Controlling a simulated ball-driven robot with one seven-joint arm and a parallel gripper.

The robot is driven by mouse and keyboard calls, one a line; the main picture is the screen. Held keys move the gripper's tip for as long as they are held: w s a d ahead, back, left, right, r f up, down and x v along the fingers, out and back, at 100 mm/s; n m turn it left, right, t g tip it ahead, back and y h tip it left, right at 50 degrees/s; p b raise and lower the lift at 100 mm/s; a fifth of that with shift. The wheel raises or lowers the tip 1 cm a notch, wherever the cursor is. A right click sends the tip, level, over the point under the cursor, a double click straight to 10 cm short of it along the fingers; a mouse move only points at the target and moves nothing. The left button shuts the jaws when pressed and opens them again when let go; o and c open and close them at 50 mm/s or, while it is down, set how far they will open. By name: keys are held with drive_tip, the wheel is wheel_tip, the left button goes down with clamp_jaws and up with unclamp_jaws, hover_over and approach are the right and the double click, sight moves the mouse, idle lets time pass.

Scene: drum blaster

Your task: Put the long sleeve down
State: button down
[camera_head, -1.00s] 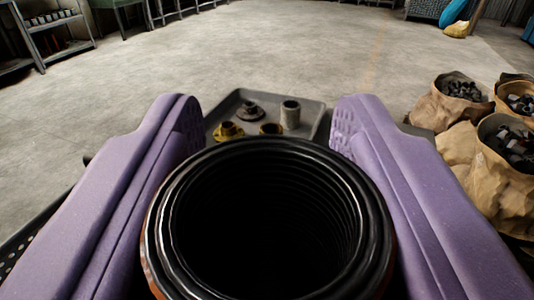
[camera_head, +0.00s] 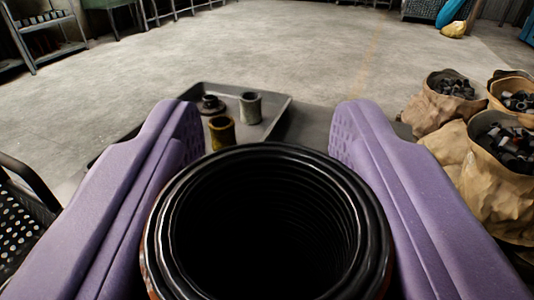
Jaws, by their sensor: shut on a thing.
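A black ribbed sleeve (camera_head: 170,235) fills the lower middle of the view, its round open end facing me. My gripper (camera_head: 266,135) has its two purple fingers on either side of the sleeve and is shut on it. The sleeve's lower length is hidden from this angle, and its inside is dark. Beyond it lies a grey tray (camera_head: 273,104) with a dark flanged part (camera_head: 211,105), a grey cylindrical sleeve (camera_head: 250,107) and a yellow sleeve (camera_head: 222,132). The held sleeve hides part of the tray's near side.
A bare dark grey surface (camera_head: 308,127) shows right of the tray. A black perforated basket (camera_head: 25,215) is at the left edge. Paper sacks of dark parts (camera_head: 505,165) stand at the right. A shelf rack (camera_head: 45,35) stands far left. The concrete floor beyond is open.

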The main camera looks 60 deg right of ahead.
drive_tip(key=shift+f, duration=0.1)
drive_tip(key=shift+f, duration=0.15)
drive_tip(key=c, duration=0.7)
unclamp_jaws()
drive_tip(key=shift+o, duration=0.9)
